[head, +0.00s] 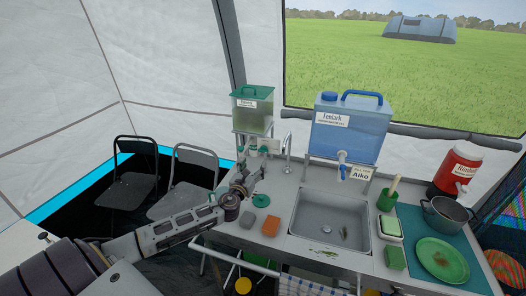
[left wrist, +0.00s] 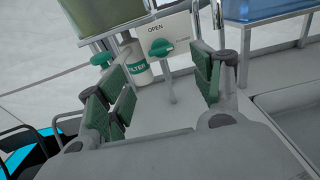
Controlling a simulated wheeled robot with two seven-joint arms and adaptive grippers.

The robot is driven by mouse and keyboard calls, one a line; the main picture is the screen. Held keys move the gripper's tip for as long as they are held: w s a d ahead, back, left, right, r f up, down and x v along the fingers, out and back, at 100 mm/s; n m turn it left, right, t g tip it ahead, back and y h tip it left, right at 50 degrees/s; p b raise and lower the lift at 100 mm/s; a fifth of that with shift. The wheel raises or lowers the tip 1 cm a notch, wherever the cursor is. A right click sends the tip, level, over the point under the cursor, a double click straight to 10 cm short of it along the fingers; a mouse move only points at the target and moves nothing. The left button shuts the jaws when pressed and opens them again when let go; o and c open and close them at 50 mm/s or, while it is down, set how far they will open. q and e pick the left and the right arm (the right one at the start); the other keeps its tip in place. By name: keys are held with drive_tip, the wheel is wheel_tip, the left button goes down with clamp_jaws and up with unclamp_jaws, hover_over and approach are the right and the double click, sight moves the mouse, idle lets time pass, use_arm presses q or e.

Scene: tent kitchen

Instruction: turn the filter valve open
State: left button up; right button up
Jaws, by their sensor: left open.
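The filter valve's green handle (left wrist: 160,47) shows in the left wrist view on top of a thin grey post. Behind it is a white plate (left wrist: 182,30) marked OPEN. The handle's exact turn is hard to tell. To its left is a white filter bottle (left wrist: 138,72) labelled FILTER. My left gripper (left wrist: 162,86) is open and empty, its green-padded fingers spread to either side of the post, with the handle beyond the fingertips. In the head view my left gripper (head: 247,178) is just in front of the filter stand and partly hides the valve.
A green-lidded tank (head: 252,112) stands above the filter. A blue water container (head: 348,130) stands behind the sink (head: 330,222).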

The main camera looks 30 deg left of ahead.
sight(262, 151)
use_arm(q)
drive_tip(key=shift+p+x, duration=0.3)
drive_tip(key=shift+x, duration=6.25)
drive_tip(key=shift+d, duration=0.1)
drive_tip(key=c, duration=1)
drive_tip(key=shift+c, duration=0.2)
